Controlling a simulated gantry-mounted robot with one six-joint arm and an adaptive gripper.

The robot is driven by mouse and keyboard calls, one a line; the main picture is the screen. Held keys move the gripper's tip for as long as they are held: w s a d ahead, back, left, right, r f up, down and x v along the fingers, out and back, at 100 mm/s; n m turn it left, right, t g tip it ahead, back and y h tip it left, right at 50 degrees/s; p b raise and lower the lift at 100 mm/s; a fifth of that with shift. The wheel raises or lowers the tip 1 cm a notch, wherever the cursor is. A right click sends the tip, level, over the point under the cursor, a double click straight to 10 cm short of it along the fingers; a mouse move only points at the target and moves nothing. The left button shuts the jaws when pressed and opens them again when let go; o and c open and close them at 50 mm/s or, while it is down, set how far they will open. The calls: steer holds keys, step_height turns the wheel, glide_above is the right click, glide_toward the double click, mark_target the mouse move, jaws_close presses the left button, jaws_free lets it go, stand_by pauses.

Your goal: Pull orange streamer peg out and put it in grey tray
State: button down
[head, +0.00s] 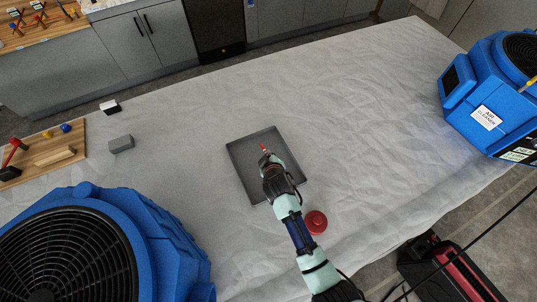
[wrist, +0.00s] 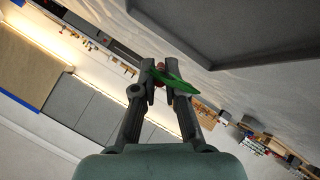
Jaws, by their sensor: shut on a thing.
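The grey tray (head: 243,180) lies flat on the white-covered table, a shallow square with a low rim. Its dark edge also shows at the upper right of the wrist view (wrist: 235,45). My gripper (head: 266,158) is over the tray, with its fingers pointing toward the tray's far side. In the wrist view its fingertips (wrist: 164,78) are closed on a small red-orange peg (wrist: 160,66). A bright green strip (wrist: 180,84) shows beside the fingertips. The peg's red-orange end (head: 263,147) shows at the tips in the head view. Whether it touches the tray floor, I cannot tell.
Blue air machines stand at the lower left (head: 150,240) and right (head: 470,95). A red round object (head: 316,222) sits right of my arm. A grey block (head: 121,144) and a wooden board (head: 65,145) with small items are at left. The table beyond the tray is clear.

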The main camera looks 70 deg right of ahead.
steer(key=shift+f+b, duration=3.95)
steer(key=shift+f, duration=0.25)
steer(key=c, duration=1.2)
jaws_free()
steer(key=shift+o, duration=0.2)
steer(key=v, duration=1.2)
steer(key=shift+r, duration=0.1)
